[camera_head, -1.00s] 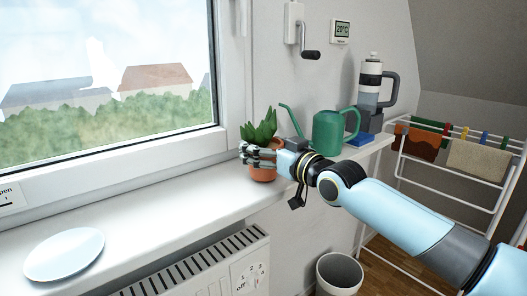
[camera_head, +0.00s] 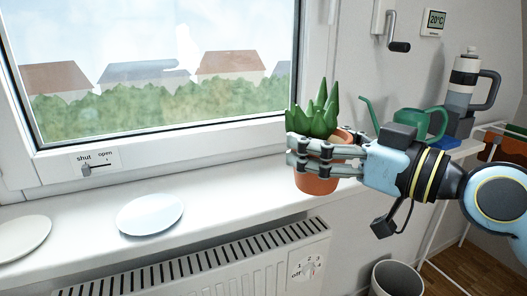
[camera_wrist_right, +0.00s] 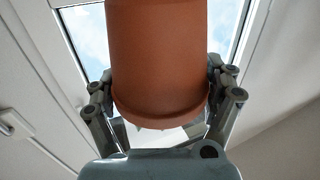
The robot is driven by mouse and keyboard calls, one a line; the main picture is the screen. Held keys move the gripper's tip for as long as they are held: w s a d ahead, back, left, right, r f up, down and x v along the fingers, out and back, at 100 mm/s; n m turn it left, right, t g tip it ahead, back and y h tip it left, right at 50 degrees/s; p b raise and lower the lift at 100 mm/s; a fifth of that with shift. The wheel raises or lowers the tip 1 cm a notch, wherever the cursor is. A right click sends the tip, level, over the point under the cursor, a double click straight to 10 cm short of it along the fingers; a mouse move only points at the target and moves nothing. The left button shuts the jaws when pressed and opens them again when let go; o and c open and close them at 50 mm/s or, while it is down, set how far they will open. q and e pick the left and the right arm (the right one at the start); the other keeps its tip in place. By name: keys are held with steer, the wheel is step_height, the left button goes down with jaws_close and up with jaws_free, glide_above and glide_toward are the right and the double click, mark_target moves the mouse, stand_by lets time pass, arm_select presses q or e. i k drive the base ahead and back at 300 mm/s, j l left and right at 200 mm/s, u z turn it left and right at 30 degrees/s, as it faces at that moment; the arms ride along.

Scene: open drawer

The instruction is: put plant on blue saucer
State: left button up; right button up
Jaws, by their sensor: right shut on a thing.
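The plant (camera_head: 315,116) has spiky green leaves in a terracotta pot (camera_head: 317,184). My right gripper (camera_head: 312,156) is shut around the pot, with its fingers across the front in the head view. The pot is upright and looks raised off the sill. In the right wrist view the pot (camera_wrist_right: 157,60) fills the middle between the fingers of my right gripper (camera_wrist_right: 160,105). The pale blue saucer (camera_head: 150,214) lies on the windowsill to the left of the plant, and nothing is on it. My left gripper is not in view.
A cream saucer (camera_head: 22,238) lies on the windowsill (camera_head: 235,193) at the far left. A green watering can (camera_head: 425,122) and a flask (camera_head: 463,82) stand behind my right arm. A radiator (camera_head: 200,270) is below the sill. The sill between plant and blue saucer is clear.

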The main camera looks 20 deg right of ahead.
mark_target(150, 212)
steer(key=k+l+u, duration=0.15)
steer(key=k, duration=0.3)
steer(key=k+l+u, duration=0.15)
steer(key=k, duration=0.3)
steer(key=u, duration=0.9)
